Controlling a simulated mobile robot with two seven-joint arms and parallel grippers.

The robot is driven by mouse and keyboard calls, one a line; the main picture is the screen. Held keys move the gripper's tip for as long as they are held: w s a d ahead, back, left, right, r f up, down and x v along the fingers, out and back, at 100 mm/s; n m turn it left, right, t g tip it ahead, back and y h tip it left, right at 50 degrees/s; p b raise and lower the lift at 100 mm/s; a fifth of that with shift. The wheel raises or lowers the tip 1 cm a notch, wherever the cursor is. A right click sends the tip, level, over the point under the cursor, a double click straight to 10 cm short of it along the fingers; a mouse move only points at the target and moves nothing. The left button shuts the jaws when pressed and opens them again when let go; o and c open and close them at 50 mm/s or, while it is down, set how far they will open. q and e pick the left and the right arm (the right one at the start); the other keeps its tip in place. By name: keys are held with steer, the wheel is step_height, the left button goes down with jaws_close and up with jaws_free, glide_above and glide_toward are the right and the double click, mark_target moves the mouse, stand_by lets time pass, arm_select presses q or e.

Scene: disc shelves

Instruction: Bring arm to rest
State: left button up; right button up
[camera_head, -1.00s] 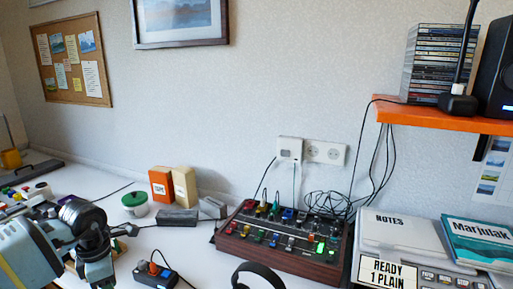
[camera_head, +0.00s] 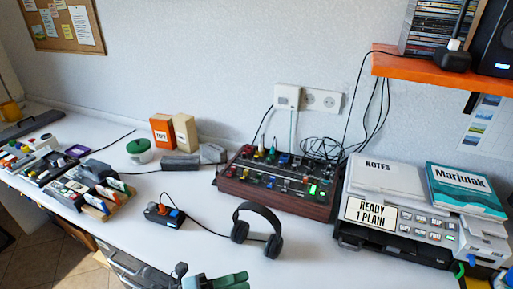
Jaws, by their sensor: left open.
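My left gripper (camera_head: 212,278) shows only in part at the bottom edge of the head view, left of the middle. It is open, with nothing seen between its fingers. It is low in front of the white desk (camera_head: 300,262), below and left of the black headphones (camera_head: 257,228). Much of it and its arm is cut off by the frame.
A button box (camera_head: 280,182) stands against the wall. A printer-like machine (camera_head: 385,217) with a teal book (camera_head: 467,190) is at right. A small switch box (camera_head: 164,215) lies near the front. Trays of discs (camera_head: 95,186) are at left. An orange shelf (camera_head: 430,72) overhangs the right side.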

arm_select(q)
steer(key=s+a+f+n+t+y+p, duration=0.1)
steer(key=s+a+f+n+y, duration=0.4)
steer(key=s+n, duration=0.3)
steer(key=s+a+f+n+t+y+p, duration=0.1)
steer(key=s+a+f+n+y, duration=0.4)
steer(key=n, duration=0.8)
steer(key=s+a+f+n+t+y+p, duration=0.1)
steer(key=s+a+f+n+y, duration=0.4)
steer(key=s+n, duration=0.5)
steer(key=shift+s+a+f+y+p, duration=0.3)
steer(key=shift+s+a+f+p, duration=0.15)
steer(key=shift+s, duration=0.25)
arm_select(e)
steer(key=w+r+t, duration=0.1)
steer(key=w+r, duration=0.2)
steer(key=r, duration=0.2)
steer(key=shift+w+d+r, duration=0.2)
steer(key=shift+w+r, duration=0.1)
steer(key=shift+w, duration=0.05)
steer(key=shift+s+f, duration=0.1)
